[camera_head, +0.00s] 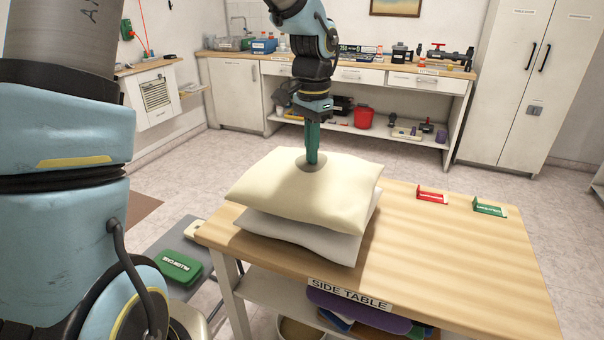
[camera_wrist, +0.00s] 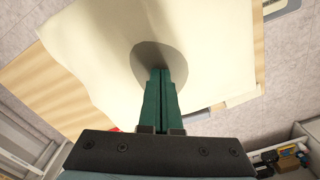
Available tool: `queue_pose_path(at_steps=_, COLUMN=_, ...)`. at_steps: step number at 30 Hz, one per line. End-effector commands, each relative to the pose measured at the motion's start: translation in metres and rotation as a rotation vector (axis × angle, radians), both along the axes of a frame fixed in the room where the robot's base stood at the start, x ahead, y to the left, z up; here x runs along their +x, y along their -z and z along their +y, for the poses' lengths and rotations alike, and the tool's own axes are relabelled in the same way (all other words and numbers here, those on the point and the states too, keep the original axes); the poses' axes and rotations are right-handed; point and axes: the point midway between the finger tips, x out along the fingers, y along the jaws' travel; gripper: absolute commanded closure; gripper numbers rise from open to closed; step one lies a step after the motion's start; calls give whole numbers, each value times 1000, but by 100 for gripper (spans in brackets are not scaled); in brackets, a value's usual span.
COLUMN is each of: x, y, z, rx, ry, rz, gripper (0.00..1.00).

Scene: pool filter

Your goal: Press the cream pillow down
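The cream pillow (camera_head: 290,195) lies on top of a white pillow (camera_head: 300,238) on the left part of the wooden side table (camera_head: 450,260). My gripper (camera_head: 312,158) points straight down at the middle of the cream pillow. Its green fingers are together, and their tips meet the pillow at a dark round dent or shadow. The wrist view shows the same closed fingers (camera_wrist: 164,78) over the cream pillow (camera_wrist: 100,40), with a grey round patch around the tips. The exact depth of the tips is hidden. Nothing shows between the fingers.
A red bracket (camera_head: 432,195) and a green bracket (camera_head: 489,207) stand at the table's far right. The table's right half is otherwise clear. A green case (camera_head: 180,266) lies low at the left. A workbench (camera_head: 350,70) with tools runs along the back wall.

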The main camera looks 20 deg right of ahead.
Motion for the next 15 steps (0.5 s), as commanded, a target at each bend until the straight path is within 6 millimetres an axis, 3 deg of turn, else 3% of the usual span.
queue_pose_path(at_steps=15, x=0, y=-44, z=0, rx=0, ry=0, rz=0, gripper=100)
